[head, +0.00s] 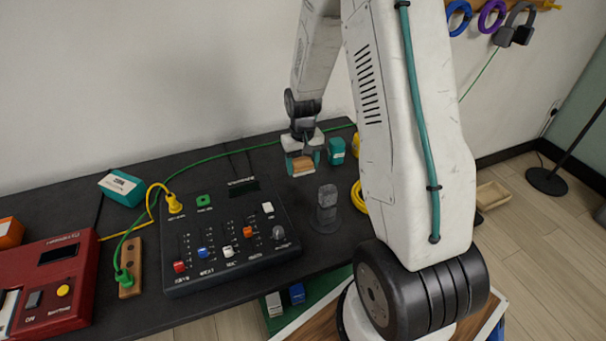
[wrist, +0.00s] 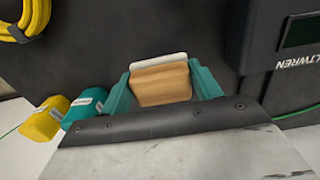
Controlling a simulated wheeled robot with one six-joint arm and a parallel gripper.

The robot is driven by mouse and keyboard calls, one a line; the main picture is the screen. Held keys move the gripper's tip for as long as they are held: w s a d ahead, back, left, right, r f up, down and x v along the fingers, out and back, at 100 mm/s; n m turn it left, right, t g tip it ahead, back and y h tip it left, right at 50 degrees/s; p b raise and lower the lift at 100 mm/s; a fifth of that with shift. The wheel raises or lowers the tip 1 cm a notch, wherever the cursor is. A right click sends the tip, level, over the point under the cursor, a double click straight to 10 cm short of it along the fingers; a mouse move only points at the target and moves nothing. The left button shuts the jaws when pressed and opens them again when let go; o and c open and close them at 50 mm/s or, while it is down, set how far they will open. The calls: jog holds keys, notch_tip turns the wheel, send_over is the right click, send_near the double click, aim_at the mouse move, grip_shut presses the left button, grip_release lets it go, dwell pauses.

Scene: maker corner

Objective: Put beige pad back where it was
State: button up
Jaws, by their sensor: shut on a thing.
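The beige pad (wrist: 160,82) is a small tan block with a white edge along one side. My gripper (wrist: 165,88) is shut on it, with a teal finger on either side. In the head view the pad (head: 301,165) hangs in my gripper (head: 303,162) over the dark table, at the back right of the black control box. I cannot tell exactly how high it is above the table. Part of my arm hides the table's right end.
A grey knob-like stand (head: 327,205) is near the front edge. A teal block (head: 337,150) and a yellow cable coil (head: 359,197) are at right. A teal box (head: 122,187) and red box (head: 52,283) are at left.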

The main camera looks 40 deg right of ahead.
jog(key=shift+f, duration=2)
jog(key=shift+s+f, duration=0.1)
jog(key=o, duration=0.9)
notch_tip(320, 180, up, 12)
jog(key=shift+f, duration=0.1)
notch_tip(320, 180, up, 9)
send_over(303, 174)
jog(key=s+a, duration=0.2)
jog(key=a, duration=0.2)
jog(key=s+a+r+n, duration=0.1)
jog(key=s+a+r, duration=0.3)
jog(key=s, duration=0.3)
jog(key=s+a+r+n, duration=0.1)
jog(key=s+a+r, duration=0.2)
jog(key=s, duration=0.5)
jog(key=s+a+r+n+t, duration=0.1)
jog(key=s+a+r, duration=0.3)
jog(key=s, duration=0.4)
jog(key=shift+s+a+r, duration=0.25)
jog(key=shift+a+r, duration=0.05)
jog(key=shift+r, duration=0.1)
